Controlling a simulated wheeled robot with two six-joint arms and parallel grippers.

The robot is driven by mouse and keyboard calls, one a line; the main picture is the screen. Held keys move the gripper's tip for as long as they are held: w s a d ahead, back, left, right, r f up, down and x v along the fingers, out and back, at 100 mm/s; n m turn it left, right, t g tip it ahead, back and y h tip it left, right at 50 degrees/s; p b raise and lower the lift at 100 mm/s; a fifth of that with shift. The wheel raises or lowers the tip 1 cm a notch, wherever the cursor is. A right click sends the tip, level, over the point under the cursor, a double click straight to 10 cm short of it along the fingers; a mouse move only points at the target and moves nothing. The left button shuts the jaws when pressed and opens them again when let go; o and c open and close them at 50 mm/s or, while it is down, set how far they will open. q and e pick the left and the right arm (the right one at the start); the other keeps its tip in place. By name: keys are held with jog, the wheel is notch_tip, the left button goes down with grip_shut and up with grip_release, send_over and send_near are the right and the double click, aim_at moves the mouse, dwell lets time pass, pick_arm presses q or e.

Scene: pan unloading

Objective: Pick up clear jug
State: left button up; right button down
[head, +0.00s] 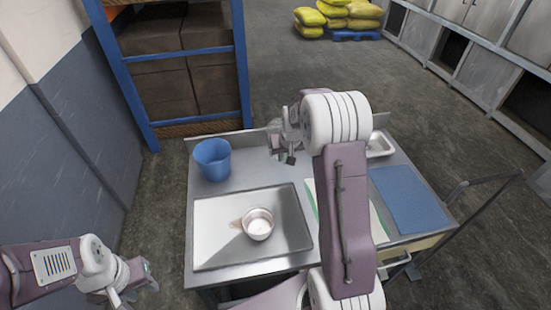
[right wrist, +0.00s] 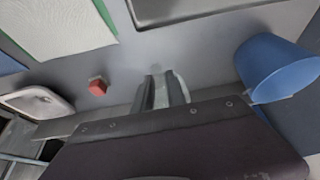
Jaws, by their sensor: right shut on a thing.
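The clear jug (head: 275,138) stands near the back edge of the metal table in the head view, faint and partly hidden by my right arm. My right gripper (head: 287,150) is at the jug and shut on it. In the right wrist view its fingers (right wrist: 163,91) are close together in the middle; the jug's outline is too faint there to make out. My left gripper (head: 135,288) is off the table at the lower left, empty, with its fingers apart.
A blue bucket (head: 212,159) stands left of the jug. A tray (head: 215,250) in front holds a small metal pan (head: 258,223) with white contents. A blue mat (head: 408,199) and a metal dish (head: 380,145) lie at the right. A red block (right wrist: 97,87) shows in the right wrist view.

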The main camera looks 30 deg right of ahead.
jog(key=shift+s+d+r+b, duration=0.2)
jog(key=shift+s+d+r, duration=0.5)
jog(key=shift+s, duration=0.25)
jog(key=shift+s+d+r+b, duration=0.2)
jog(key=shift+s+d+r, duration=0.45)
jog(key=shift+s, duration=0.25)
